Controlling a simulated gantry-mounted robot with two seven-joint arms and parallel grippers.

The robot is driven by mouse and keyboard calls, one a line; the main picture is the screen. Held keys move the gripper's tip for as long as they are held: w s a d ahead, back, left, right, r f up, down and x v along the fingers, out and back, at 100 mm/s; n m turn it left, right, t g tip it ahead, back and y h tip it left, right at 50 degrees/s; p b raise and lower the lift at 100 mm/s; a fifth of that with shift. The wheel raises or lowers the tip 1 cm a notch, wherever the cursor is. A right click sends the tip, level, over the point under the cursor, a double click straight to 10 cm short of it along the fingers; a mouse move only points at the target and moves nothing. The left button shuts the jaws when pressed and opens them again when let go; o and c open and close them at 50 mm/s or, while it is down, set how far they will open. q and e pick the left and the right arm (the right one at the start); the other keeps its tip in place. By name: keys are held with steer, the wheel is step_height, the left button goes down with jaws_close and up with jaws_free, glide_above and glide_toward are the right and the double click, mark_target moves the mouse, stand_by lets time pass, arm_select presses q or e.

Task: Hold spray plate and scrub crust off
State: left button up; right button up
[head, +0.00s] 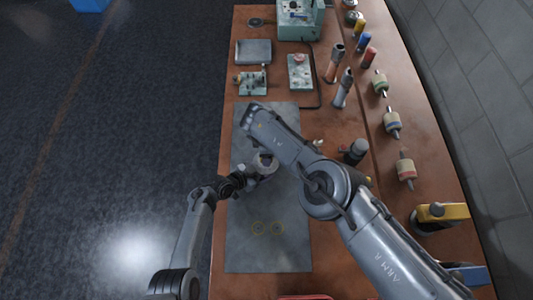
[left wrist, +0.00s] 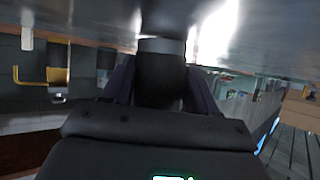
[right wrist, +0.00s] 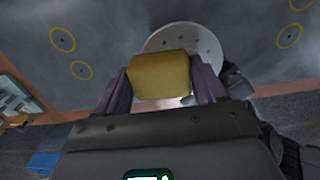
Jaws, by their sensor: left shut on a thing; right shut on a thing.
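The spray plate (right wrist: 208,42) is a round grey disc with small holes, seen behind the yellow block in the right wrist view. In the head view the plate (head: 264,160) is partly covered by my arms. My left gripper (left wrist: 160,88) is shut on a dark cylindrical stem with a grey collar (left wrist: 162,45), apparently the plate's handle. My right gripper (right wrist: 160,82) is shut on a yellow scrub block (right wrist: 160,74). The block overlaps the plate's lower edge in view; I cannot tell if they touch. No crust is clearly visible on the plate's showing face.
A grey mat (head: 262,255) with yellow ring marks lies on the brown bench (head: 330,255). Small fixtures and a teal machine (head: 298,20) stand at the far end. Burners, bottles and spindles line the right side. The mat's near part is clear.

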mark_target(265, 170)
steer(key=shift+w+d+r, duration=0.1)
steer(key=shift+w, duration=0.15)
steer(key=shift+s+f, duration=0.2)
steer(key=shift+s, duration=1.35)
steer(key=shift+s+a, duration=0.15)
steer(key=shift+s, duration=0.7)
steer(key=shift+s+a, duration=0.15)
steer(key=shift+s, duration=0.65)
steer(key=shift+s+a+r, duration=0.1)
steer(key=shift+s+r, duration=0.1)
steer(key=shift+s, duration=0.3)
steer(key=shift+w, duration=0.1)
steer(key=shift+w, duration=1.7)
steer(key=shift+f, duration=0.15)
